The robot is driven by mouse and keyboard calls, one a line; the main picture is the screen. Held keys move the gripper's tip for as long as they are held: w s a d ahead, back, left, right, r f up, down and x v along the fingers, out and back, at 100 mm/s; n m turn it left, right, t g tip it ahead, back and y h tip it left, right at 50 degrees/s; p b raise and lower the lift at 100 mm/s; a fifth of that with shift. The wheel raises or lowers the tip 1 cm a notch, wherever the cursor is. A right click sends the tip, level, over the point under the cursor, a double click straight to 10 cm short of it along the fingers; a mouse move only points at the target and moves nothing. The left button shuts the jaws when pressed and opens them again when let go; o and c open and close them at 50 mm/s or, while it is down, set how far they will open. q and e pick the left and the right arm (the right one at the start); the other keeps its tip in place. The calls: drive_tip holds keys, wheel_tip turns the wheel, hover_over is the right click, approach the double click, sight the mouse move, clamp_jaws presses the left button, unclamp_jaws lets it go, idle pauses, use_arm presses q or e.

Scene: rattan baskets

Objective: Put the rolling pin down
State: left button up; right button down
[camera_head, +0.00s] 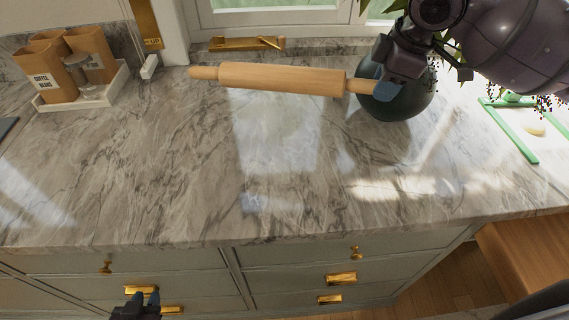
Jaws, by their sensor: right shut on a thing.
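The wooden rolling pin (283,79) lies nearly level across the view, over the back part of the marble counter (180,160). My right gripper (384,90) is shut on the pin's right handle, and its arm comes in from the upper right. The pin's left handle is free. I cannot tell for sure whether the pin touches the counter or hangs above it. My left gripper (142,299) is low at the bottom left, in front of the drawers and away from the pin. Only its fingertips show, and its opening is unclear.
A dark round vase (405,100) with a plant stands right behind my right gripper. A white tray (85,98) with brown canisters stands at the back left. A green frame-like item (515,135) lies at the right. The counter's middle and front are clear. Drawers (300,285) with brass handles are below.

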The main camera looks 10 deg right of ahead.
drive_tip(key=f+n+b, duration=0.1)
drive_tip(key=f, duration=0.3)
drive_tip(key=d+f+n+b, duration=0.1)
drive_tip(key=f, duration=0.3)
drive_tip(key=f+n+y+b, duration=0.1)
drive_tip(key=f, duration=0.3)
drive_tip(key=shift+w+d+f+g, duration=0.15)
drive_tip(key=shift+w+f+g, duration=0.15)
drive_tip(key=shift+g, duration=0.1)
wheel_tip(320, 180, down, 5)
drive_tip(key=shift+r+b, duration=0.15)
drive_tip(key=shift+b, duration=0.3)
drive_tip(key=c, duration=0.9)
unclamp_jaws()
drive_tip(key=shift+s, duration=0.1)
